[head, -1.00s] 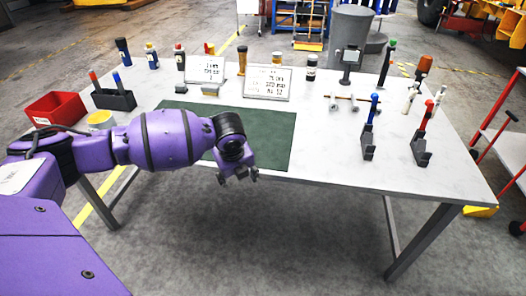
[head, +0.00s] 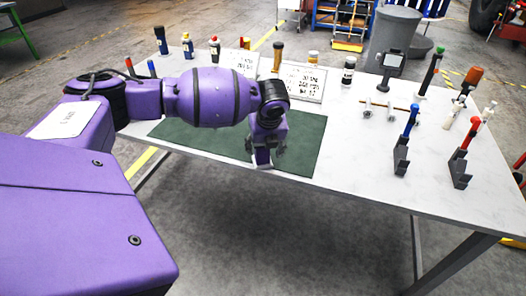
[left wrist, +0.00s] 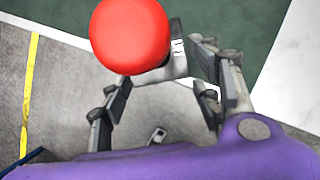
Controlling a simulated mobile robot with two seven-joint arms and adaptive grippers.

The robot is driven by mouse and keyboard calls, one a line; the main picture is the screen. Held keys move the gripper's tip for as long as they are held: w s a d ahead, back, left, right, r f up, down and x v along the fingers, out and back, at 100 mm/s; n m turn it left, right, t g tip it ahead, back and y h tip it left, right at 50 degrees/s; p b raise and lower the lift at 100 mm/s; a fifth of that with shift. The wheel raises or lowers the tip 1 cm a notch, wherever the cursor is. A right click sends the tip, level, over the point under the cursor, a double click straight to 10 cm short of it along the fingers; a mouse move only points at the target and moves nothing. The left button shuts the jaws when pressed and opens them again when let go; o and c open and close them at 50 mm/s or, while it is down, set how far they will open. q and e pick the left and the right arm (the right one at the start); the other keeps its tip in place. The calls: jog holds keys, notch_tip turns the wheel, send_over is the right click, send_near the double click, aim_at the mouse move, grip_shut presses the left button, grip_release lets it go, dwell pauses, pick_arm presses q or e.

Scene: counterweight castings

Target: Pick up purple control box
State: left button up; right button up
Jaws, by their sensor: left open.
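My left gripper (head: 265,150) hangs over the front part of the green mat in the head view, pointing down. Its two fingers are apart in the left wrist view (left wrist: 160,105). A large red round cap (left wrist: 130,35) on a pale grey body (left wrist: 172,68) shows there, at the far side of the fingers. I cannot tell whether it lies between the fingertips or touches them. No purple control box shows clearly. A small purple shape low at the gripper in the head view may be my own part. My right gripper is not in view.
The green mat (head: 305,140) lies on the pale table (head: 350,155). Bottles, sign cards and a dark upright stand (head: 391,62) line the back. Holders with a blue-handled tool (head: 410,122) and a red-handled tool (head: 470,133) stand at right. The table's front edge is close to the gripper.

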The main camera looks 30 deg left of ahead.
aim_at(263, 151)
pick_arm(q)
jog(key=x, duration=0.4)
jog(key=shift+w+a+f, duration=0.15)
jog(key=shift+w+f, duration=0.05)
jog(key=shift+f, duration=0.3)
jog(key=c, duration=1)
grip_shut()
jog(key=shift+w, duration=0.1)
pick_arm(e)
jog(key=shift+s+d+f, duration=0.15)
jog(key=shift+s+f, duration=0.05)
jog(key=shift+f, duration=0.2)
